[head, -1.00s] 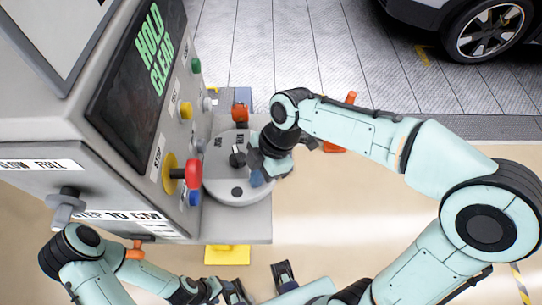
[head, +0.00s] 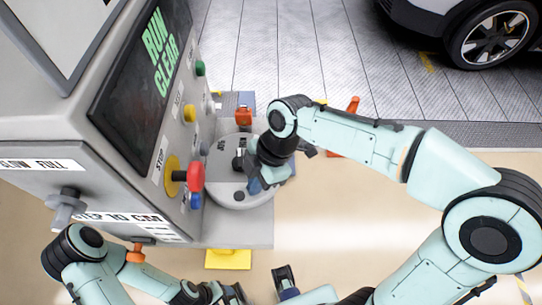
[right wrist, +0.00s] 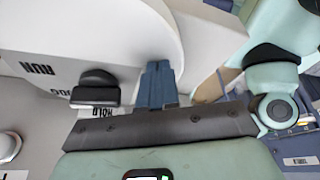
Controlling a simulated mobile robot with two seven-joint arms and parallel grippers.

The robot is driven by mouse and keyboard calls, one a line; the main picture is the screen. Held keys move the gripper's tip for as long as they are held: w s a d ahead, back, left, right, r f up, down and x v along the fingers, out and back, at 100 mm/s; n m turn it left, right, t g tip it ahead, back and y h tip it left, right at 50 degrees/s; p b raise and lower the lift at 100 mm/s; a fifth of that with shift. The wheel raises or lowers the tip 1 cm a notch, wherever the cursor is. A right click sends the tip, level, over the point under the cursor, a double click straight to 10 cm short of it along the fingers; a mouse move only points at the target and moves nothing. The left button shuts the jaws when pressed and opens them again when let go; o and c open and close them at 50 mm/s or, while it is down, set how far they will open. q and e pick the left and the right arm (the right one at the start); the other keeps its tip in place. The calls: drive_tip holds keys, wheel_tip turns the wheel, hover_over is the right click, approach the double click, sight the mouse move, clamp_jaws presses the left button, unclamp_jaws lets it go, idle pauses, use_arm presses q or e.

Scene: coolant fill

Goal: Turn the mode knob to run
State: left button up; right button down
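The mode knob (head: 239,160) is a small black handle on the round pale-grey plate (head: 212,185) of the console. It also shows in the right wrist view (right wrist: 95,88), between the printed words RUN and HOLD. The display (head: 150,62) reads RUN CLEAR. My right gripper (head: 257,184) is low over the plate, close beside the knob. In the right wrist view its blue-grey fingers (right wrist: 158,84) are together, nothing between them, and a gap shows between them and the knob. My left arm reaches along the bottom edge of the head view; its gripper's opening is unclear.
A red stop button (head: 194,176) on a yellow base sticks out left of the plate, with green, yellow and blue buttons nearby. Orange-red parts (head: 243,117) stand behind the plate. A yellow block (head: 229,259) lies below it.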

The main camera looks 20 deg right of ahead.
drive_tip(key=shift+f, duration=0.1)
drive_tip(key=p+v, duration=0.2)
drive_tip(key=v, duration=1.1)
drive_tip(key=shift+r, duration=0.3)
